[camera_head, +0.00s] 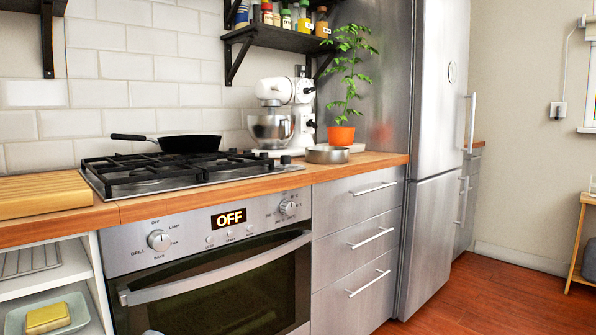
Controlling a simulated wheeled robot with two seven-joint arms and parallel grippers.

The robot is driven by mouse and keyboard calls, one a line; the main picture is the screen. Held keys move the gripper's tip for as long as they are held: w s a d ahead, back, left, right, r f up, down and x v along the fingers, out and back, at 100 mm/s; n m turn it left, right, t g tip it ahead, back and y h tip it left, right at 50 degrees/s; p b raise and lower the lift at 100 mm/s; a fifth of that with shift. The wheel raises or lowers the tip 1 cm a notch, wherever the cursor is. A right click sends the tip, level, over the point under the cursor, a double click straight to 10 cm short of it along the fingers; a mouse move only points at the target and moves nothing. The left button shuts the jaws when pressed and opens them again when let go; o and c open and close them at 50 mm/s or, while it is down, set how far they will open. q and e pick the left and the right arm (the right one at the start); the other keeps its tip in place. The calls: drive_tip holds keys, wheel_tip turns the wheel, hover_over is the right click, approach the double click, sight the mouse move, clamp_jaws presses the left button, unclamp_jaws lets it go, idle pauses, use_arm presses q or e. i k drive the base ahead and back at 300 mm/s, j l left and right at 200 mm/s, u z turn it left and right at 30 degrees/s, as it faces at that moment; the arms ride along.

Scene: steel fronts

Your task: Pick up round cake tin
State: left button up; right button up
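The round cake tin (327,155) is a low, silver metal tin. It sits on the wooden counter (375,161) near the front edge, to the right of the gas hob and above the steel drawers. Its side facing me is unobstructed. Neither of my grippers shows in the head view, so I cannot see where they are or what state they are in.
A white stand mixer (285,115) stands behind and left of the tin. An orange plant pot (341,135) stands close behind it. The gas hob (175,171) with a black frying pan (189,143) is to the left. The tall steel fridge (437,150) bounds the counter at right.

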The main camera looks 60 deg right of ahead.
sight(324, 155)
drive_tip(key=k+j+z, duration=0.1)
drive_tip(key=z, duration=1.95)
